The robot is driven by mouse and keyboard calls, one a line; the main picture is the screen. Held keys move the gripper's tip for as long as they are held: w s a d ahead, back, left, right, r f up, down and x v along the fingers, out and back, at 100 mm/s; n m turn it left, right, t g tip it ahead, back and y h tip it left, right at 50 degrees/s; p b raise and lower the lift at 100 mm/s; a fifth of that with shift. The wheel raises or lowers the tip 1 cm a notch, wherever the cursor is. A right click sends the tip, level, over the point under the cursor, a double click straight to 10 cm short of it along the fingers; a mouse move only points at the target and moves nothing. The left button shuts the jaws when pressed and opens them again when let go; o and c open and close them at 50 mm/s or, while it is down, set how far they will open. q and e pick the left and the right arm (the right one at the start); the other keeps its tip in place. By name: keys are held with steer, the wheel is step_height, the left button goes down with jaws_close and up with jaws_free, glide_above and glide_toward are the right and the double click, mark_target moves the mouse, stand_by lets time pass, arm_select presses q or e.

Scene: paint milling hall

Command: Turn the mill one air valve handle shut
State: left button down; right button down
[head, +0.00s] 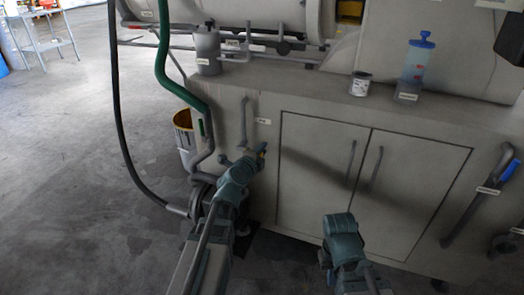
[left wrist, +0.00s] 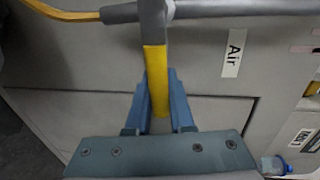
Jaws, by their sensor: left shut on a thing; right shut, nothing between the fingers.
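The air valve handle (left wrist: 155,62), a bar with a grey upper part and a yellow lower part, hangs down from a grey pipe (left wrist: 225,9) in the left wrist view. My left gripper (left wrist: 158,98) is shut on the yellow part, one blue finger on each side. In the head view my left gripper (head: 261,150) is at the cabinet's front left, just below a small label (head: 263,121); the handle is mostly hidden there. The label (left wrist: 233,53) reads "Air" in the left wrist view. My right gripper (head: 326,266) is shut and empty, low before the cabinet doors.
The grey cabinet (head: 325,125) has two doors with bar handles. A green hose (head: 163,60) and a bin with a yellow rim (head: 184,125) are left of it. A can (head: 361,84) and a blue-capped bottle (head: 416,62) stand on top. Open floor lies left.

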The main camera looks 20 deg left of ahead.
steer(key=shift+f, duration=0.1)
stand_by(0.4)
arm_select(q)
steer(key=c, duration=0.8)
jaws_free()
steer(key=shift+s, duration=0.1)
